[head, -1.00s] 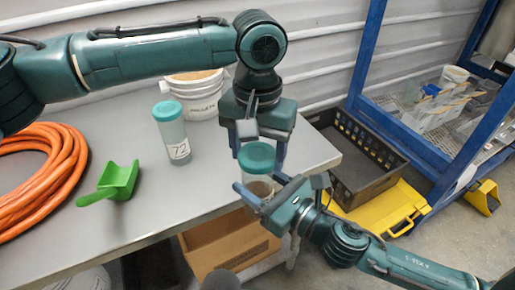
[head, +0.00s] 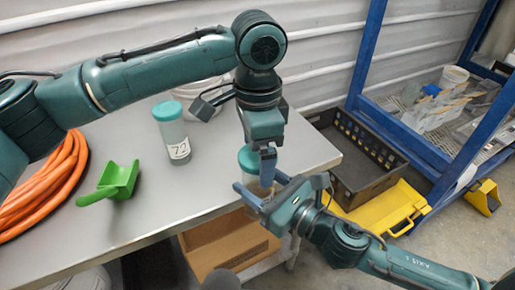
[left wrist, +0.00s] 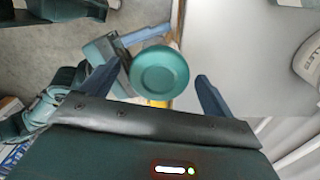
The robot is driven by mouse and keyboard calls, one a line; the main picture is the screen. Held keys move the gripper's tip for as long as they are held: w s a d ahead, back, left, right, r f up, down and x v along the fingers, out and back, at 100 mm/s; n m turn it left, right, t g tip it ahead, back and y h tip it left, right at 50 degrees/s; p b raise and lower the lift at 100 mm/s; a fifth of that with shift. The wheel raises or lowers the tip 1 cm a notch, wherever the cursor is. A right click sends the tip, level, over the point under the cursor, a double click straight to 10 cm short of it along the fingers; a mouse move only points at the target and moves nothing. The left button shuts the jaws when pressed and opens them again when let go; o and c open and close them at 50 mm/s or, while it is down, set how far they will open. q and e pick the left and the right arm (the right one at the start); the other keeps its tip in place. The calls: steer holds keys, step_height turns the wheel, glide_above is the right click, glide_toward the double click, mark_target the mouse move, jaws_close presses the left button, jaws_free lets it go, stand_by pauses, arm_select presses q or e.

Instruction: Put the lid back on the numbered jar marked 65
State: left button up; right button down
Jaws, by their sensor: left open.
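A clear jar (head: 251,184) with a teal lid (head: 247,160) on its top is upright at the table's front right corner. My right gripper (head: 262,190) is shut around the jar's body. The jar's number is not visible. My left gripper (head: 268,163) points down at the lid, its fingers open. In the left wrist view the round lid (left wrist: 159,72) shows from above, between and beyond the two spread fingers. Whether the fingers touch it is unclear. Another jar (head: 172,138), marked 72, stands upright on the table with its own teal lid on.
A green scoop (head: 112,184) and an orange hose coil (head: 45,185) lie on the grey table (head: 150,212). A white bucket (head: 200,95) stands behind, partly hidden by my left arm. A black crate (head: 365,160), yellow case (head: 385,210) and blue rack (head: 362,55) are right of the table.

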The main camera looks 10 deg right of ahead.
arm_select(q)
step_height(320, 180, up, 12)
stand_by(0.6)
stand_by(0.5)
